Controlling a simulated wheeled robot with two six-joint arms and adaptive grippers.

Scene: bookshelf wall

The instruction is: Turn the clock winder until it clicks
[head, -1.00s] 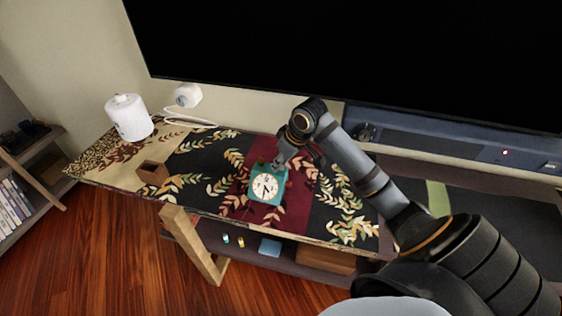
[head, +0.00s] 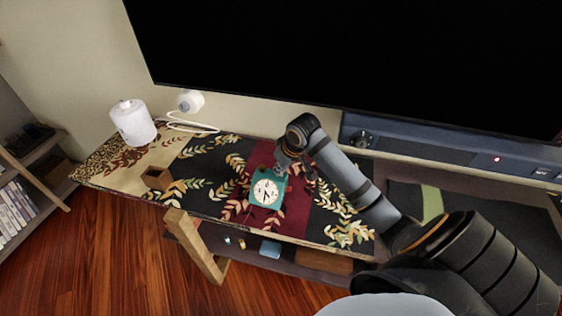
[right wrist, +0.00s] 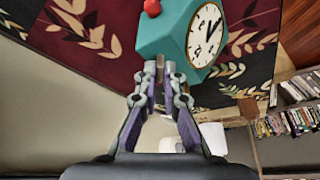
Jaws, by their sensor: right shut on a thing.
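The teal clock (head: 267,203) with a white dial (head: 266,192) stands on the patterned table runner, its dial facing the front. It also shows in the right wrist view (right wrist: 170,38), where a red knob (right wrist: 152,8) sticks out from its body. My right gripper (head: 284,167) is at the back of the clock. In the right wrist view its fingertips (right wrist: 155,66) are close together against the back of the clock, shut on the clock winder. My left gripper is not in view.
A small brown open box (head: 157,179) and a white cylinder (head: 133,122) stand left on the table. A white device with a cable (head: 190,101) is behind. A large black screen (head: 360,60) rises behind the table. Bare runner lies left of the clock.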

